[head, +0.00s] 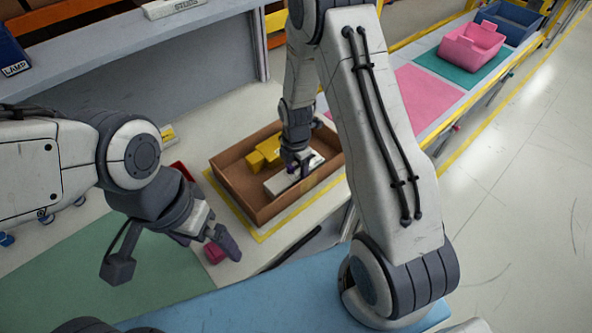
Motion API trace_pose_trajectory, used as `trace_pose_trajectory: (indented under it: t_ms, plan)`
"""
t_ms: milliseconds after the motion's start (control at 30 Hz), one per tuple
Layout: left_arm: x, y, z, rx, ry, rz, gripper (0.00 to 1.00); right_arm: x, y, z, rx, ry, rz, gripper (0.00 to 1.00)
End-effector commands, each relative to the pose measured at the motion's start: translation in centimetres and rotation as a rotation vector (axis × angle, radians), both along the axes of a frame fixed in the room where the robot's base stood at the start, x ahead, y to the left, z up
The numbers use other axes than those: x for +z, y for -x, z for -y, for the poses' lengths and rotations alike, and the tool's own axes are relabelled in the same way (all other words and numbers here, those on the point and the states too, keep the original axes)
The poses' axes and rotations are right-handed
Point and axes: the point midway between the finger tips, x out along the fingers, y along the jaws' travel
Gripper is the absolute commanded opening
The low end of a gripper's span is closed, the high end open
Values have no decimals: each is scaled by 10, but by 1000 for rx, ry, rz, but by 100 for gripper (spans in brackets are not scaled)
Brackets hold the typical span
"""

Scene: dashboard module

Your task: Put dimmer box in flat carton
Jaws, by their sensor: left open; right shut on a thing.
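The flat carton (231,200) is an open brown tray on the bench in the middle of the head view. My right gripper (291,172) reaches down into it and is shut on a pale, flat box (277,186), which looks like the dimmer box. The box is inside the carton's walls; whether it touches the floor I cannot tell. The gripper hides part of it. A yellow part (262,156) lies in the carton behind it. My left gripper (212,236) is open and empty, left of the carton's near corner.
A small crimson block (214,253) lies on the bench close to my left gripper. A green mat (95,265) lies at left, a blue surface (265,290) in front. A pink bin (470,46) and a blue bin (511,20) stand far right. A pink mat (428,95) is clear.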

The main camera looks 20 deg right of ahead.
Motion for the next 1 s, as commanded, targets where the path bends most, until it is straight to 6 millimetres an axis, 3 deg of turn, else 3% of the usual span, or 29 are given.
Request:
trace_pose_trajectory:
  t_ms: [467,1000]
  plan:
    - [0,0,0,0,0,0,100,7,-1,0,0,0,4,82]
    - [-15,0,0,0,0,0,100,107,-1,0,0,0,3,82]
